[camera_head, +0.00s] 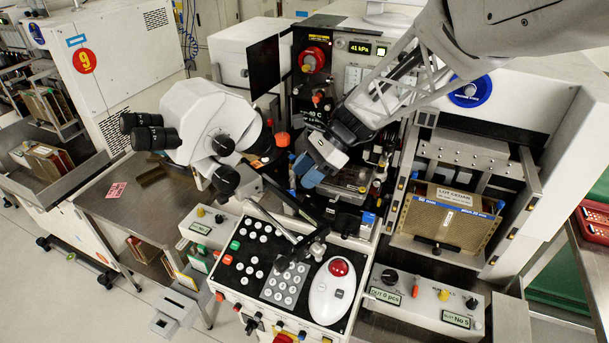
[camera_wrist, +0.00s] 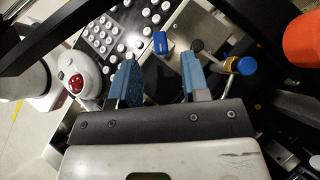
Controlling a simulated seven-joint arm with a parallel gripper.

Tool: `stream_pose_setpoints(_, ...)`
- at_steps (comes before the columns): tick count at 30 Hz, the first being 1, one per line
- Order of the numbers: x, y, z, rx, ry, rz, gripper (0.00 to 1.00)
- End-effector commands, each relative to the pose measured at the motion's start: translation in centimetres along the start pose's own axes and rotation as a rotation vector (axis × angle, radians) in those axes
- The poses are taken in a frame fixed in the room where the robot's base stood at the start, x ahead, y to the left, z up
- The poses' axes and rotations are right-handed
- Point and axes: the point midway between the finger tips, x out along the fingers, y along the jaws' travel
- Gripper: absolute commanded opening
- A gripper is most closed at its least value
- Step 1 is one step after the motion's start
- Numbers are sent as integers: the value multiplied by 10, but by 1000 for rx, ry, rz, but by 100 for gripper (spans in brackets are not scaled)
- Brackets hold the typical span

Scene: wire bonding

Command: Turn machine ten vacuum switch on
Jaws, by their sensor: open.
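My gripper (camera_head: 307,170) hangs over the middle of the bonding machine, beside the microscope. Its two blue fingers are apart with nothing between them; the wrist view shows them too (camera_wrist: 160,78). The machine's upright panel (camera_head: 342,78) stands behind the gripper. It has a lit display (camera_head: 359,48) reading 41 kPa, a red round knob (camera_head: 312,58) and a small orange-tipped part (camera_head: 317,97). A label below reads partly "10 C". I cannot tell which control is the vacuum switch or its position. My arm hides part of the panel's right side.
The white microscope (camera_head: 205,125) stands close left of the gripper. The keypad console (camera_head: 258,258) with a red trackball (camera_head: 338,267) lies in front. A blue block (camera_wrist: 160,42) and a blue-ended knob (camera_wrist: 246,66) sit near the fingers. A magazine (camera_head: 447,217) stands right.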

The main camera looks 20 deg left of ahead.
Motion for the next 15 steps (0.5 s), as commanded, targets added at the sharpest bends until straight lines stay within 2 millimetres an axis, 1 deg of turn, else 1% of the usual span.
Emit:
stream_pose_setpoints(3,-14,0,0,0,0,-1,43)
stream_pose_setpoints(6,-22,0,0,0,0,-1,43)
stream_pose_setpoints(10,-26,0,0,0,-1,0,43)
stream_pose_setpoints(15,-27,0,0,0,0,0,43)
